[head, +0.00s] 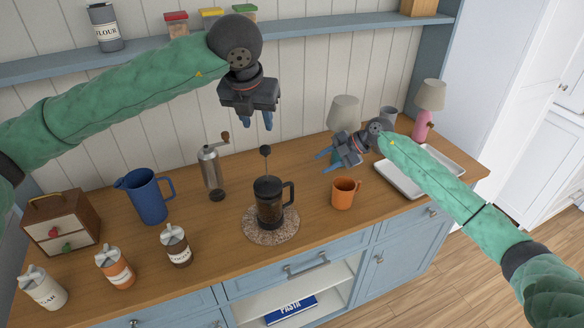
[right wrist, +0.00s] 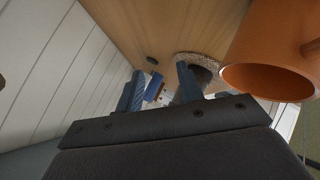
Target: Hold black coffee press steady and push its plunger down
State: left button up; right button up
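The black coffee press (head: 269,203) stands upright on a round speckled mat (head: 286,236). Its plunger knob (head: 265,150) is raised high on a thin rod above the lid. Its handle faces right. My left gripper (head: 258,122) points down above the knob, apart from it, with its fingers spread and empty. My right gripper (head: 326,159) is to the right of the press, above the counter, pointing left with fingers apart and nothing between them. In the right wrist view, the dark press (right wrist: 203,76) shows partly behind one finger, on the mat (right wrist: 208,57).
An orange mug (head: 344,193) stands close to my right gripper and looms large in its wrist view (right wrist: 268,72). A coffee grinder (head: 212,174) and blue pitcher (head: 148,196) stand left of the press. Several canisters line the front left. A white tray (head: 399,183) lies at right.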

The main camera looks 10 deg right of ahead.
jog(key=s+a+r+g+h, duration=0.25)
jog(key=s+a+h, duration=0.2)
jog(key=a, duration=0.45)
notch_tip(320, 180, up, 4)
jog(key=m+h, duration=0.1)
jog(key=h, duration=0.4)
send_over(292, 186)
jog(key=shift+w+f+t, duration=0.1)
jog(key=shift+w+t, duration=0.35)
jog(key=shift+h, duration=0.25)
jog(key=shift+f, duration=3.85)
